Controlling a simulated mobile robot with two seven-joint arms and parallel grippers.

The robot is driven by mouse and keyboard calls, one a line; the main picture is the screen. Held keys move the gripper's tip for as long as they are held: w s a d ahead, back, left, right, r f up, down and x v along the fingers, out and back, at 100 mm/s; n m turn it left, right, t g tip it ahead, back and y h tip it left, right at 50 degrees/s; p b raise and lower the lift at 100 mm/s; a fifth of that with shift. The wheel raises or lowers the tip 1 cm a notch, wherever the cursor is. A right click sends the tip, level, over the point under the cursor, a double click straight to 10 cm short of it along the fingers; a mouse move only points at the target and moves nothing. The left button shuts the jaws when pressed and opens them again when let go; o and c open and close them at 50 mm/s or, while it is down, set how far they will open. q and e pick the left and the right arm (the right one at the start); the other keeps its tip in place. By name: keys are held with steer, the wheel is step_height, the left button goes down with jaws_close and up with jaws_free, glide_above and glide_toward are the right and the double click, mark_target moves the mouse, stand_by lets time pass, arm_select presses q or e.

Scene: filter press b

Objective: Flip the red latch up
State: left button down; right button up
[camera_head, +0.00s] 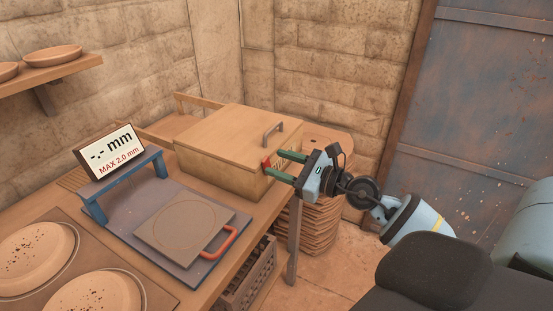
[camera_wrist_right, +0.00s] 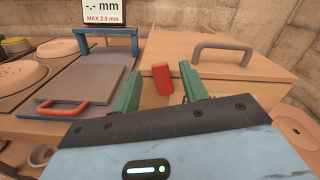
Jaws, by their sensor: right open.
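The red latch (camera_wrist_right: 161,78) is a small red block on the front of a wooden box (camera_head: 215,137). In the head view the latch (camera_head: 266,165) shows only partly, beside the green fingertips. My right gripper (camera_wrist_right: 156,88) is open, with its two green fingers apart on either side of the latch in the wrist view. I cannot tell whether a finger touches it. In the head view my right gripper (camera_head: 281,165) reaches the box's front from the right. The box lid is shut and has a grey handle (camera_head: 272,132). My left gripper is not in view.
Left of the box is a press plate (camera_head: 184,222) with a red handle (camera_head: 219,243) and a blue stand (camera_head: 125,187) carrying a display (camera_head: 110,150). Round pans (camera_head: 35,255) lie at the front left. A stack of round boards (camera_head: 318,222) stands right of the table.

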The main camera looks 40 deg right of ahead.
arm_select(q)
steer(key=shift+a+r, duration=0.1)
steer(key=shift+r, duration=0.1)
arm_select(e)
steer(key=shift+x, duration=1.05)
steer(key=shift+f, duration=0.1)
steer(key=shift+c, duration=0.2)
